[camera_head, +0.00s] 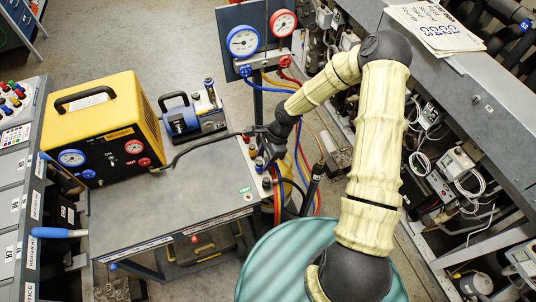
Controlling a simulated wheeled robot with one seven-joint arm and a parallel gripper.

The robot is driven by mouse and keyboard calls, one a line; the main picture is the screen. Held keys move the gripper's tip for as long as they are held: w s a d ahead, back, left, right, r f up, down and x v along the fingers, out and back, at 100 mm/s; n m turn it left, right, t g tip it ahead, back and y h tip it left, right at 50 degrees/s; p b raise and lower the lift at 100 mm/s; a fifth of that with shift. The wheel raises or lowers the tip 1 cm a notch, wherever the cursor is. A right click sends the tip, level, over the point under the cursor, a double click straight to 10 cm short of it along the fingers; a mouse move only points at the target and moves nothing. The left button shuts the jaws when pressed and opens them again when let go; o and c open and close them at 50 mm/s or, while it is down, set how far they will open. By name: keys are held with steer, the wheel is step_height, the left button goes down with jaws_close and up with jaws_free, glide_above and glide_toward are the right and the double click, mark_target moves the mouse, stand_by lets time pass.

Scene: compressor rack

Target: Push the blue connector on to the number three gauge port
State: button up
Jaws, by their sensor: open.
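My gripper (268,148) is open, pointing down at the right edge of the grey cart top, close over a row of small fittings (266,183). A small blue part shows beside the fingers, partly hidden by them; I cannot tell whether it is the blue connector or touches a jaw. Port numbers are too small to read, so I cannot pick out number three. A blue-rimmed gauge (243,41) and a red-rimmed gauge (283,23) stand on a dark panel behind, with a blue fitting (245,71) below the blue one.
A yellow machine (105,125) and a blue pump (181,118) stand on the cart top (190,205). A black hose (200,142) runs from the machine towards my gripper. Blue, yellow and red hoses hang behind it. A bench with equipment is at the right.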

mark_target(261, 162)
steer(key=shift+b+x, duration=1)
steer(key=shift+x, duration=0.85)
steer(key=shift+r, duration=0.1)
steer(key=shift+c, duration=0.4)
steer(key=c, duration=0.8)
steer(key=shift+r, duration=0.2)
steer(key=shift+r+p, duration=1.35)
steer(key=shift+r, duration=0.05)
